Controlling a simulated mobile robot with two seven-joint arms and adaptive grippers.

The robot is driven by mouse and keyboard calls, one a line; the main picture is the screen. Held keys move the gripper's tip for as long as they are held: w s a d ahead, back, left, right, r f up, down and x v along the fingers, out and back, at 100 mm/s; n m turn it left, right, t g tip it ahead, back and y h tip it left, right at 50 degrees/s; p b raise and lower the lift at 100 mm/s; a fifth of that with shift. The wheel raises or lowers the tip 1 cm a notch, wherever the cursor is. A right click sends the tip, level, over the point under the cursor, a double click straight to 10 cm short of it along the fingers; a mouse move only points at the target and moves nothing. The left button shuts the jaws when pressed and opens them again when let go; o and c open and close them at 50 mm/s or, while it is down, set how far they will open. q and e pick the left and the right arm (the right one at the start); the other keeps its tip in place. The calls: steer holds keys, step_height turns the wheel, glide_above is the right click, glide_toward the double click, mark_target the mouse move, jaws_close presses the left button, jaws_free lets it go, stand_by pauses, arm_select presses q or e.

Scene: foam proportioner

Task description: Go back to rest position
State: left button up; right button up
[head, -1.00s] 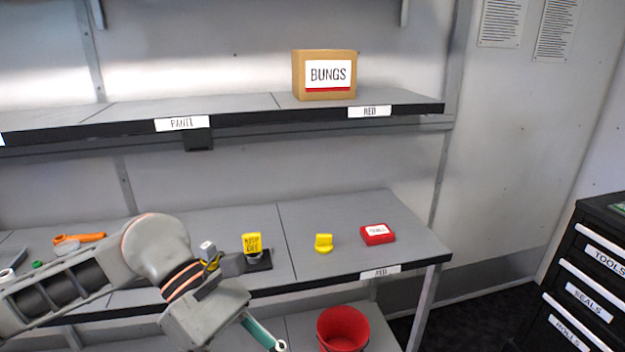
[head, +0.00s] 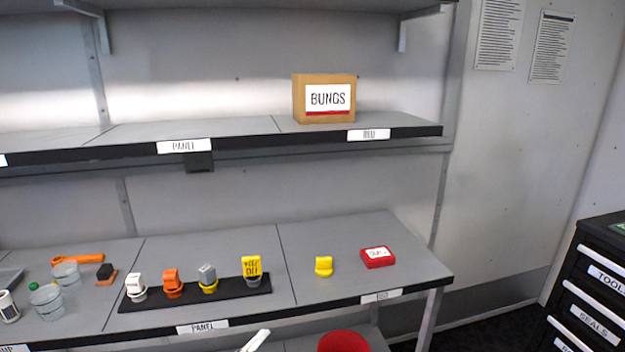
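At the bottom edge of the head view a pale slim bar (head: 256,340) sticks up. It looks like a fingertip of my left gripper, but too little shows to be sure or to tell open from shut. The rest of my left arm and my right gripper are out of view. Nothing held can be seen.
The bench holds a black strip (head: 202,288) with several small switch-like parts, a yellow piece (head: 323,266), a red box (head: 377,257) and clear cups (head: 46,300). A BUNGS box (head: 326,98) stands above. A red bucket (head: 343,342) is below; black drawers (head: 590,290) stand right.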

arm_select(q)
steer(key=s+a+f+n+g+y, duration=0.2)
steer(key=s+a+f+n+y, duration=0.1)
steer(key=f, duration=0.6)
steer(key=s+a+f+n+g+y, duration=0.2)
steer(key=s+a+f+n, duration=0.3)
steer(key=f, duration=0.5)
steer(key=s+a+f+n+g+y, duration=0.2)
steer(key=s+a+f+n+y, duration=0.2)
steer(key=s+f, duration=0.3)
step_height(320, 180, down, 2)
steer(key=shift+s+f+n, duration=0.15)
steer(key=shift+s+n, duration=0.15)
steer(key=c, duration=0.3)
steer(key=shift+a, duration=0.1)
